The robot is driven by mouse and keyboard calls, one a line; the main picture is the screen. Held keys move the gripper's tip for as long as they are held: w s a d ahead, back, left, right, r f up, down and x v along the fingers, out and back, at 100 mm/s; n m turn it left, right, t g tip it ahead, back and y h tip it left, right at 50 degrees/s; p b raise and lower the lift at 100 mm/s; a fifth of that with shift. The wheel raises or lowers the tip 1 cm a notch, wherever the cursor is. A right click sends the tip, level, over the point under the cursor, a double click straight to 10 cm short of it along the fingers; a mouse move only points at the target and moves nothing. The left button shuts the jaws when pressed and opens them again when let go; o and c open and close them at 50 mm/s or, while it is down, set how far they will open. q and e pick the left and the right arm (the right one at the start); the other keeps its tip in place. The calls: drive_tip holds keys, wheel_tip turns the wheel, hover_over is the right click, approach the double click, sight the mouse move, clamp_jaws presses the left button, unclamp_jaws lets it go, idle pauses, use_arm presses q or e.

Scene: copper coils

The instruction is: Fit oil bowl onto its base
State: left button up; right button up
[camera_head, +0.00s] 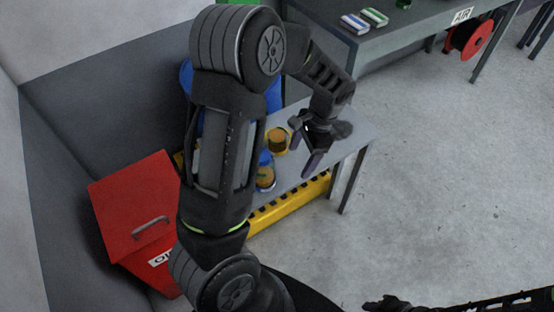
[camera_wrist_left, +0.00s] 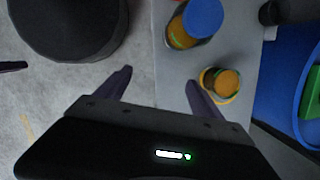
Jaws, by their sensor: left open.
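An amber bowl (camera_head: 278,140) with a yellow rim stands on a small grey table. It also shows in the left wrist view (camera_wrist_left: 222,83), right of my fingers. A second amber piece with a blue top (camera_head: 265,174) stands nearer the front of the table, partly behind my left arm; in the left wrist view its blue top (camera_wrist_left: 203,17) is plain. I cannot tell which part is the base. My left gripper (camera_head: 305,148) is open and empty, above the table and right of the amber bowl. A dark part at the bottom edge may be my right gripper (camera_head: 388,303); its jaws are unclear.
The grey table edge (camera_head: 358,142) is right of my gripper. A yellow striped beam (camera_head: 290,203) runs below. A red box (camera_head: 140,208) stands at left. A blue container (camera_wrist_left: 282,92) is beside the table. A workbench with a red reel (camera_head: 470,38) is at upper right. The floor at right is clear.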

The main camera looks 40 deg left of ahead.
use_arm(q)
drive_tip(key=d+f+n+t+h, duration=0.4)
drive_tip(key=d+f, duration=0.8)
drive_tip(key=d, duration=0.3)
drive_tip(key=s+d+f+n+h, duration=0.1)
drive_tip(key=s+d+f+n, duration=0.1)
drive_tip(key=s, duration=0.6)
drive_tip(key=s+d+f+n+g+h+p, duration=0.1)
drive_tip(key=s+d+f+n, duration=0.1)
drive_tip(key=s+d+f, duration=0.2)
drive_tip(key=s+d, duration=0.3)
drive_tip(key=s, duration=0.1)
drive_tip(key=shift+d+f, duration=0.2)
drive_tip(key=shift+d, duration=0.05)
drive_tip(key=shift+s, duration=0.1)
